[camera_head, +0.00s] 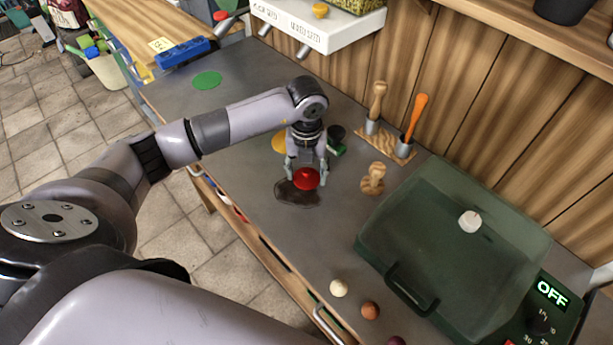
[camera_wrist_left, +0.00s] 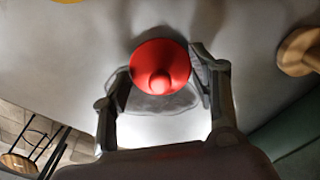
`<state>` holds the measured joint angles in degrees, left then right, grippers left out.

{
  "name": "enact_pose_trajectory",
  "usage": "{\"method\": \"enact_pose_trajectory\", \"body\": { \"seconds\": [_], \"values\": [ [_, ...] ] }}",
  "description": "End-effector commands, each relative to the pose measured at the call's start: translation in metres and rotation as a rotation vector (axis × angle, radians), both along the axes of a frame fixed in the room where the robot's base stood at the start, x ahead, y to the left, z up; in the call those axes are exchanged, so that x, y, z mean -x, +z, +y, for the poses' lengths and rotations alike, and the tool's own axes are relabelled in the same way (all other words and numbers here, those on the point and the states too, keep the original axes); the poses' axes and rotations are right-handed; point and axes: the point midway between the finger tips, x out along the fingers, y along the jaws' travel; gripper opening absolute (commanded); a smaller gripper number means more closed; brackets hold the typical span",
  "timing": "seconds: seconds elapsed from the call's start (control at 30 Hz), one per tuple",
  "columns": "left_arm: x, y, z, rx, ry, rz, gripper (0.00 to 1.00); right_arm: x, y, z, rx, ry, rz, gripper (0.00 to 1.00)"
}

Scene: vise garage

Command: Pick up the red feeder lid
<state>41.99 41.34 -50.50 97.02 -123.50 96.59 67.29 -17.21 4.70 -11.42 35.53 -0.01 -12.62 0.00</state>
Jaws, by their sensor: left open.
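The red feeder lid (camera_head: 306,178) is a small round red piece with a knob on top, above the grey worktop in the head view. In the left wrist view the red lid (camera_wrist_left: 160,68) sits between the fingertips, knob facing the camera. My left gripper (camera_head: 306,172) points down with one finger on each side of the lid; it is open. In the left wrist view the left gripper's fingers (camera_wrist_left: 163,82) stand close to the lid's sides; I cannot tell whether they touch it. A dark translucent round shape (camera_head: 297,194) lies under the lid. My right gripper is not in view.
A wooden knob piece (camera_head: 373,179) stands right of the lid. A yellow disc (camera_head: 279,142) and a dark green object (camera_head: 337,140) are behind the gripper. A green lidded machine (camera_head: 450,240) fills the right. Small balls (camera_head: 338,288) lie near the front edge.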

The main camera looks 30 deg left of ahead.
Motion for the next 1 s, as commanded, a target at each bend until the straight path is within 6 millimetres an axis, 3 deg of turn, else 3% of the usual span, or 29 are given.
{"method": "enact_pose_trajectory", "body": {
  "seconds": [0.77, 1.0],
  "values": [
    [0.0019, -0.0030, 0.0000, -0.001, -0.001, 0.006, 0.01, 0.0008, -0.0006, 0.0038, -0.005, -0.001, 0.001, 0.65],
    [0.0025, -0.0036, 0.0003, -0.003, 0.000, 0.008, 0.00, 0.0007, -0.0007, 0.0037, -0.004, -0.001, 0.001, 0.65]
  ]
}}
